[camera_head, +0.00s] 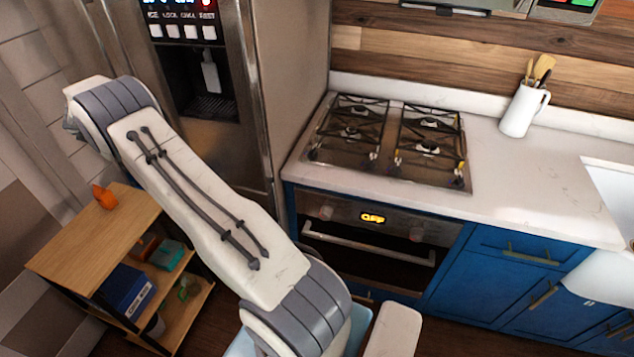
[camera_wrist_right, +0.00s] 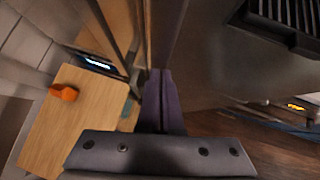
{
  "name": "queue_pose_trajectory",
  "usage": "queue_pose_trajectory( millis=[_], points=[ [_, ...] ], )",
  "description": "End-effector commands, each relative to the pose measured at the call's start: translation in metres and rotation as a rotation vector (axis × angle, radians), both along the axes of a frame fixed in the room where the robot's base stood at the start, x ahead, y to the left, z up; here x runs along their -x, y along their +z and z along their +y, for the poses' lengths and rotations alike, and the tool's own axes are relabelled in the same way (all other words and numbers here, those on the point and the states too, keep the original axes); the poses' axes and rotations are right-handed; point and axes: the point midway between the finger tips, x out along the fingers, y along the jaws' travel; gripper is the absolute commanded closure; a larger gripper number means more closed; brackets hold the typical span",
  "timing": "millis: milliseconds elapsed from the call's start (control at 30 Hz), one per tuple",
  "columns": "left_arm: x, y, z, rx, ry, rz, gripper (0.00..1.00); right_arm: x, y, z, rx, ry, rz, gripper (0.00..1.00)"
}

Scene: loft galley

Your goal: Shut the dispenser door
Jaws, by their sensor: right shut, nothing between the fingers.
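The steel dispenser door (camera_head: 225,155) stands at upper left in the head view. Its control panel (camera_head: 183,32) is lit, with a dark recess (camera_head: 182,78) and spout below. I cannot tell how far the door stands open. My pale arm crosses in front of its lower part; its gripper is hidden in the head view. In the right wrist view my right gripper (camera_wrist_right: 161,74) is shut and empty, fingers together, close to dark steel surfaces. I cannot tell if it touches them. A dark slatted grille (camera_wrist_right: 284,25) shows at upper right. My left gripper is not in view.
A wooden shelf unit (camera_head: 75,255) with an orange object (camera_head: 104,197) on top stands left of the fridge. A gas hob (camera_head: 390,135) and oven (camera_head: 370,250) are at its right. A white jug (camera_head: 521,112) holds utensils on the counter.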

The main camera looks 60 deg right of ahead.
Motion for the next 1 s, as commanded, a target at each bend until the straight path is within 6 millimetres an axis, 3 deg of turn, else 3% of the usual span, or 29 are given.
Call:
queue_pose_trajectory(
  millis=[600,1000],
  points=[
    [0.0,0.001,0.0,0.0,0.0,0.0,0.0,0.002,0.001,-0.023,0.004,-0.003,-0.003,1.0],
    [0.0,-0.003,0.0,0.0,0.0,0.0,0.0,0.002,0.002,-0.019,0.006,-0.001,-0.007,1.0]
  ],
)
